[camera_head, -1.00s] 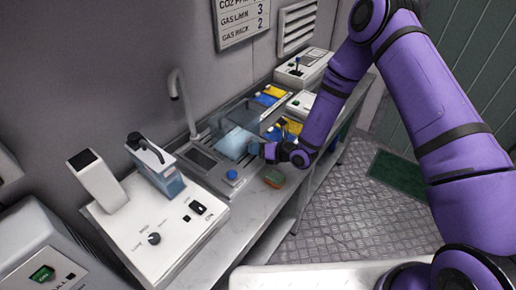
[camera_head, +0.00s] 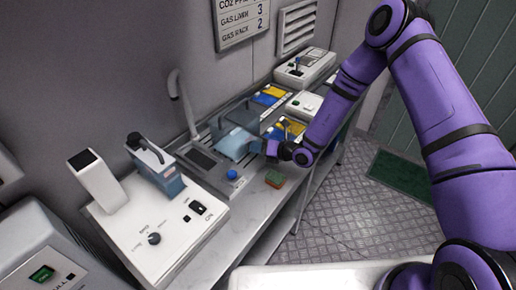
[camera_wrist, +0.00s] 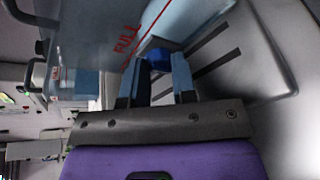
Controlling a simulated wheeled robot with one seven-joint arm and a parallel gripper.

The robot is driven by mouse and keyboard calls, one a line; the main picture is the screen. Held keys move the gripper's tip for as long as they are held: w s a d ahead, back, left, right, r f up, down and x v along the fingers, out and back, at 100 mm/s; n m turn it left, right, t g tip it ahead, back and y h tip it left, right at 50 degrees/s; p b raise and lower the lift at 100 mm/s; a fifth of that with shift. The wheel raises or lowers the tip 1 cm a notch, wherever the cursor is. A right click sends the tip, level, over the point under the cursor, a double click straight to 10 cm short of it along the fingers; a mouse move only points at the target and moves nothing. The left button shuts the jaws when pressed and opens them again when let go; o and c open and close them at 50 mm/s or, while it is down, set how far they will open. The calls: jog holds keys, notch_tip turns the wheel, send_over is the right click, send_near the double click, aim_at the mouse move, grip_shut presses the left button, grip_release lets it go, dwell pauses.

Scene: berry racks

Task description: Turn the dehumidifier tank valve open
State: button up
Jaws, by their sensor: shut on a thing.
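The dehumidifier tank (camera_head: 236,143) is a pale blue see-through box on the counter by the wall. In the wrist view its wall (camera_wrist: 112,22) fills the upper left, with a red line and the word FULL. My gripper (camera_head: 262,148) is at the tank's right side. In the wrist view my gripper (camera_wrist: 162,62) has its two pale blue fingers on either side of a dark blue valve knob (camera_wrist: 158,57), and they are shut on it. The fingers partly hide the knob, so its turn angle cannot be told.
A white machine (camera_head: 140,235) with a dial and a handled blue container (camera_head: 160,172) stands at the left. A blue button (camera_head: 232,174) is on the counter panel. A curved tap (camera_head: 183,100) rises behind.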

jog(key=o, duration=0.6)
jog(key=shift+o, duration=0.2)
jog(key=v, duration=1.1)
